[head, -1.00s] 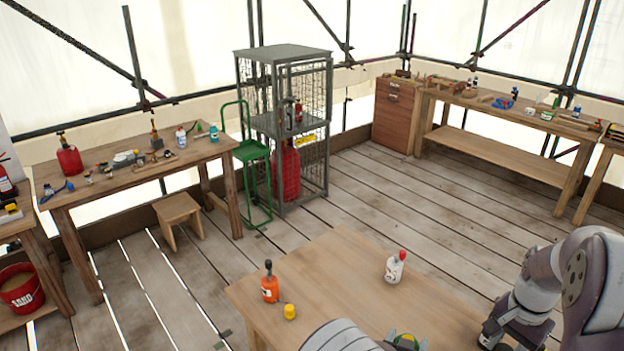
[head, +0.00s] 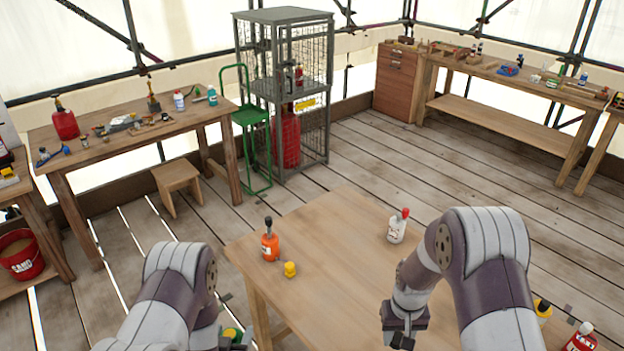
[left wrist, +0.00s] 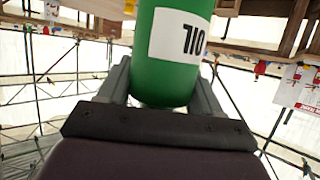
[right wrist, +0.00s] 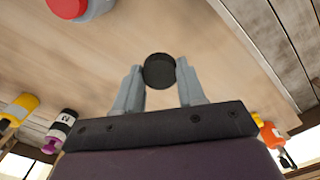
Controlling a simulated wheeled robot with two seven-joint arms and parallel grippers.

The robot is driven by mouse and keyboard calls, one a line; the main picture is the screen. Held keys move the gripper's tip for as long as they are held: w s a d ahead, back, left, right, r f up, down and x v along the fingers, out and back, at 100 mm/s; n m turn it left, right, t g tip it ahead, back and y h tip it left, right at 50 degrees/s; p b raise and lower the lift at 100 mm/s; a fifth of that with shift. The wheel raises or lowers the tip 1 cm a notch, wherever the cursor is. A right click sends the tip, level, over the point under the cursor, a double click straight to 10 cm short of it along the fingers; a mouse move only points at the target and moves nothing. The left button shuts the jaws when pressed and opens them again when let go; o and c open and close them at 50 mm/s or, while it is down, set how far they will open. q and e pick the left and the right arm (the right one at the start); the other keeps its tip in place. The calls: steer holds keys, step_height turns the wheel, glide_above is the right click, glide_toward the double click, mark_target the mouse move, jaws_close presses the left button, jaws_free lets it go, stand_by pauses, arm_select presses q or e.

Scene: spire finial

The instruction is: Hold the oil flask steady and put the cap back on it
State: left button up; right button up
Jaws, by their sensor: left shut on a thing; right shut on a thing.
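The green oil flask (left wrist: 168,82) fills the top middle of the left wrist view, its white OIL label upside down there. My left gripper (head: 226,343) is shut on it, one finger on each side. Only a sliver of green shows at the bottom edge of the head view, and the flask's mouth is hidden. My right gripper (head: 403,338) is shut on a small round black cap (right wrist: 159,70), pinched between the fingertips over the table. The cap is hidden in the head view. Flask and cap are apart.
The wooden table (head: 330,240) carries an orange bottle (head: 270,246), a small yellow item (head: 290,269) and a white bottle with a red top (head: 397,230). A yellow bottle (head: 543,309) and a red bottle (head: 582,339) stand at the lower right. The table's middle is clear.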

arm_select(q)
steer(key=shift+a, duration=0.5)
arm_select(e)
steer(key=shift+a+f, duration=0.15)
steer(key=shift+a, duration=0.1)
arm_select(q)
steer(key=shift+w, duration=0.1)
steer(key=s+d+m+g+h, duration=0.1)
steer(key=d+m+g+h, duration=0.2)
steer(key=d+m+h, duration=0.4)
steer(key=d+h, duration=0.1)
steer(key=d, duration=0.6)
steer(key=shift+s+d+m, duration=0.4)
